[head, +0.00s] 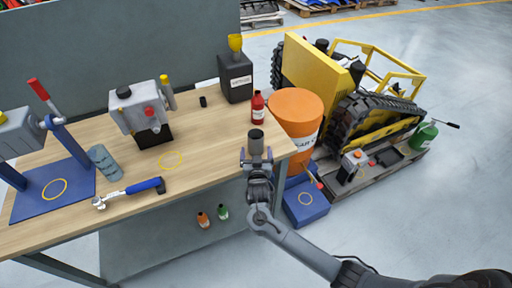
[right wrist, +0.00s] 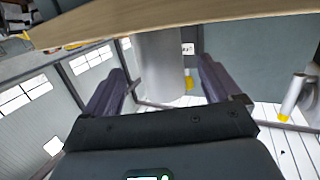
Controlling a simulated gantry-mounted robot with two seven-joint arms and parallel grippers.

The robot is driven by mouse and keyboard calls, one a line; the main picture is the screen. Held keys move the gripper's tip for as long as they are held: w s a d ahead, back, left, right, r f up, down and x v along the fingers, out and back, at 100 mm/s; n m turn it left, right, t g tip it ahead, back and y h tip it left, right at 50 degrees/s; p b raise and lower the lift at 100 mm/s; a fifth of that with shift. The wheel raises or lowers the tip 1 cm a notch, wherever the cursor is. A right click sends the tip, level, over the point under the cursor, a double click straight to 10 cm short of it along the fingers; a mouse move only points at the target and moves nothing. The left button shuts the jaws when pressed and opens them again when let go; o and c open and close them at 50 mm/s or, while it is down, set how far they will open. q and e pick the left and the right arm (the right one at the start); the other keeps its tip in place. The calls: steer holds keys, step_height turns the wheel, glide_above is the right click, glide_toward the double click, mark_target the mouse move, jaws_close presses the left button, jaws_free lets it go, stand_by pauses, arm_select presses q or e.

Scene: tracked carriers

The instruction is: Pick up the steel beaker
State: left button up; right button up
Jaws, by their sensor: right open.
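The steel beaker (head: 256,143) is a small grey cylinder with a dark top. It stands at the front right edge of the wooden workbench (head: 215,142). In the right wrist view, which looks upside down, the beaker (right wrist: 163,68) shows as a plain grey cylinder between the lines of the two fingers. My right gripper (head: 257,164) is open and right at the beaker on its near side. Its dark fingers (right wrist: 160,88) have a visible gap to each side of the beaker. How deep the beaker sits between them I cannot tell. My left gripper is not in view.
A red bottle (head: 258,107) and a black container (head: 236,77) stand behind the beaker. An orange bin (head: 296,112) is close on the right. The bench front between hammer and beaker is clear.

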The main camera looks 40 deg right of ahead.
mark_target(256, 149)
steer(key=shift+x, duration=1.2)
steer(key=shift+w+d+f+b, duration=0.25)
steer(key=shift+w+d+b, duration=0.1)
steer(key=shift+b, duration=0.1)
steer(key=b+x, duration=0.1)
steer(key=x, duration=0.3)
steer(key=shift+c, duration=0.5)
steer(key=c, duration=0.9)
steer(key=shift+c, duration=1.1)
steer(key=shift+r, duration=0.1)
